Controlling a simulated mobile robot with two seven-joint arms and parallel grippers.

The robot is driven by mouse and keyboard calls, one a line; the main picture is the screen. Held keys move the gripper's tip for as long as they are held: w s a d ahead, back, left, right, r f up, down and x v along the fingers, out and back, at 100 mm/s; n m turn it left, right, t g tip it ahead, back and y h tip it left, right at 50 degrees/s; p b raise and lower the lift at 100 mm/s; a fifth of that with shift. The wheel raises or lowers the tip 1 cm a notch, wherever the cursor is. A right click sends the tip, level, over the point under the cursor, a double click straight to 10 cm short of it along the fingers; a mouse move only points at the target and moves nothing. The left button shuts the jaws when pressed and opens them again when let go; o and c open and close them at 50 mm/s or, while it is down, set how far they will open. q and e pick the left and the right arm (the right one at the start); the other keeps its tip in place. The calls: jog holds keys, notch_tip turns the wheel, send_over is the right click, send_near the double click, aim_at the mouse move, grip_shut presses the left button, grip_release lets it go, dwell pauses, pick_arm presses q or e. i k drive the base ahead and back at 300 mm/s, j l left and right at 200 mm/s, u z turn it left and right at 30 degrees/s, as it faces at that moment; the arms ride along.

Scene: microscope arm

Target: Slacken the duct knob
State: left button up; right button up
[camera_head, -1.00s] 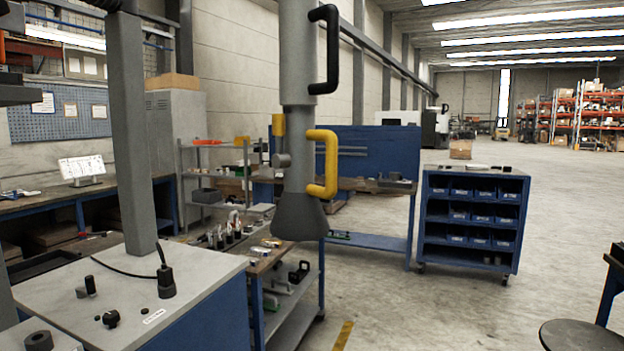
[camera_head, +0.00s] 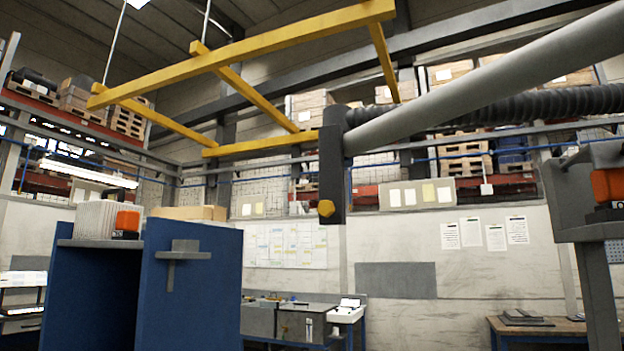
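A yellow knob (camera_head: 326,208) sits at the lower end of a dark upright bracket (camera_head: 332,165) near the middle of the head view. It looks like the duct knob, but I cannot tell whether it is tight or loose. A thick grey tube (camera_head: 480,82) runs from the bracket up to the right. A black ribbed hose (camera_head: 520,107) lies behind the tube. Neither of my grippers shows in this view, so I cannot tell where they are relative to the knob.
A yellow overhead frame (camera_head: 250,47) hangs above the bracket. A blue cabinet (camera_head: 190,290) stands at the lower left. A grey post with an orange lamp (camera_head: 606,186) is at the right edge. A workbench (camera_head: 540,328) stands by the back wall.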

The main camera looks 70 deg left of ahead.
aim_at(326, 208)
jog(key=u, duration=2.2)
